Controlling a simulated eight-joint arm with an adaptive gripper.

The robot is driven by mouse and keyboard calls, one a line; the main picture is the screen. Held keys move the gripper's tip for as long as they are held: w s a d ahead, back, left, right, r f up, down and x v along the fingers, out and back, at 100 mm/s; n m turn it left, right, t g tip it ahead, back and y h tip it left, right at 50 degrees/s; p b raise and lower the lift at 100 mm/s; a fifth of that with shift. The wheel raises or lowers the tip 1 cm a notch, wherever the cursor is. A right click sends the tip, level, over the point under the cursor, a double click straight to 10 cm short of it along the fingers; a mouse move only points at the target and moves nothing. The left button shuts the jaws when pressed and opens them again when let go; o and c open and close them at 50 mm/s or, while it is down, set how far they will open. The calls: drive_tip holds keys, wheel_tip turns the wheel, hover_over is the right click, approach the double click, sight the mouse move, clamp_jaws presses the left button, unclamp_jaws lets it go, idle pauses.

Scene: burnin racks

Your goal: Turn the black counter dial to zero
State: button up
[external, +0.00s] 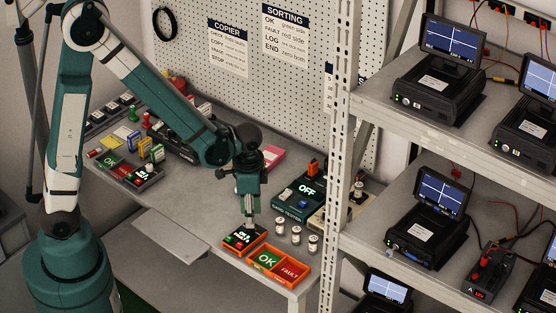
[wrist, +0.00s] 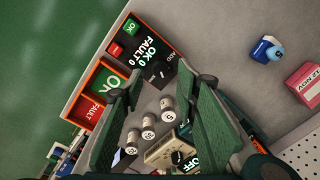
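The counter (wrist: 146,42) is a black box whose display reads OK 0 and FAULT 0, with a green OK button (wrist: 131,26) and a red button (wrist: 115,48). In the external view the counter (external: 240,240) stands near the table's front edge. A small dark part beside the ADD label, perhaps the black dial (wrist: 157,73), lies close to the fingertips; its setting is too small to read. My gripper (wrist: 161,78) points down over the counter's near end, its fingers apart with nothing visibly held. In the external view my gripper (external: 249,229) partly hides the counter.
Orange OK and FAULT trays (external: 263,258) stand right beside the counter. Several small metal cylinders (external: 296,235) stand nearby, with the tester (external: 307,190) reading OFF behind. A rack post (external: 338,150) rises on the right. Bare table (external: 190,205) lies to the left.

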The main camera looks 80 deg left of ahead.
drive_tip(key=shift+a+f, duration=0.1)
drive_tip(key=shift+f, duration=2.05)
drive_tip(key=c, duration=0.9)
